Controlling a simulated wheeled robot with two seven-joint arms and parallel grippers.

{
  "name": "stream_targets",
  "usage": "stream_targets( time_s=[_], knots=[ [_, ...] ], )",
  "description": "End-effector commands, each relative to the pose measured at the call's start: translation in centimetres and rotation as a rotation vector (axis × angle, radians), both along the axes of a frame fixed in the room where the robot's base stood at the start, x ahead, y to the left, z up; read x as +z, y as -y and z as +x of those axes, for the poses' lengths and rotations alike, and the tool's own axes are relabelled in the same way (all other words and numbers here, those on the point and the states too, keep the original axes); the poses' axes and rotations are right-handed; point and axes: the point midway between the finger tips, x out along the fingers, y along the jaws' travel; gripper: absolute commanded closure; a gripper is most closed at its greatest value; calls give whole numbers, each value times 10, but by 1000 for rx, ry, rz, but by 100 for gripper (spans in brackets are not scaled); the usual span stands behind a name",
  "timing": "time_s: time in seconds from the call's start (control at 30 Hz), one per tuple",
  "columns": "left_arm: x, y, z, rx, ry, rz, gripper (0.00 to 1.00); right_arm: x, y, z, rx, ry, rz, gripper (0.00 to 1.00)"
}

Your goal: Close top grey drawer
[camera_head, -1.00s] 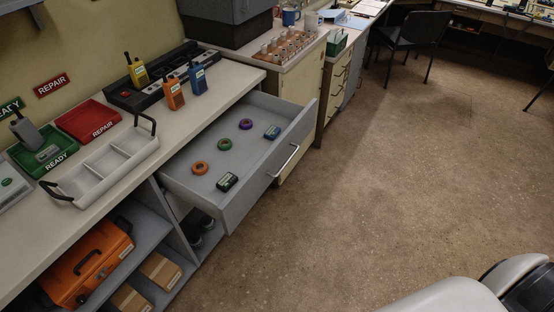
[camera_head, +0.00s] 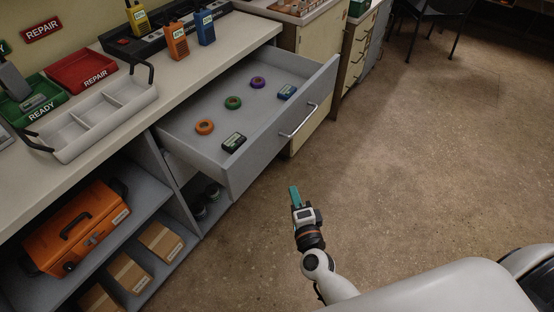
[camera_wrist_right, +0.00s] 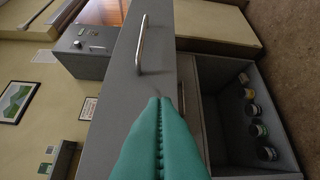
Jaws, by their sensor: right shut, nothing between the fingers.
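The top grey drawer (camera_head: 262,152) stands open in the head view, pulled out from under the white counter. Its silver bar handle (camera_head: 298,121) is on the front panel, and the handle also shows in the right wrist view (camera_wrist_right: 141,44). Inside lie orange (camera_head: 204,127), green (camera_head: 233,102) and purple (camera_head: 258,83) rings, a dark box (camera_head: 233,142) and a blue box (camera_head: 287,92). My right gripper (camera_head: 295,196), with teal fingers, is shut and empty, apart from the drawer front, below the handle in the head view. My left gripper is not in view.
The counter carries a white divided tray (camera_head: 98,117), a red tray (camera_head: 82,72) and radios. Below are an orange case (camera_head: 78,227) and cardboard boxes (camera_head: 161,240) on open shelves. The brown floor (camera_head: 420,150) to the right is clear.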

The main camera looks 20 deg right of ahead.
Motion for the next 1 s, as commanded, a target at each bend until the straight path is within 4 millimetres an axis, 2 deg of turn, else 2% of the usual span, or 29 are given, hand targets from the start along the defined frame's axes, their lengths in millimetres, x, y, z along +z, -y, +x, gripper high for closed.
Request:
stream_targets(
  time_s=[0.1,0.27,0.7,0.8,1.0],
  knots=[
    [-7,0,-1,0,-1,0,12,17,5,4,-36,53,80,100],
    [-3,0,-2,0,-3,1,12,23,8,19,-41,63,93,100],
    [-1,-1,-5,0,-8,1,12,22,19,108,-39,60,87,100],
    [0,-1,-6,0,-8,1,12,21,6,119,-37,59,90,100],
    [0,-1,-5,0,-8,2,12,21,-5,133,-38,58,89,100]
  ],
)
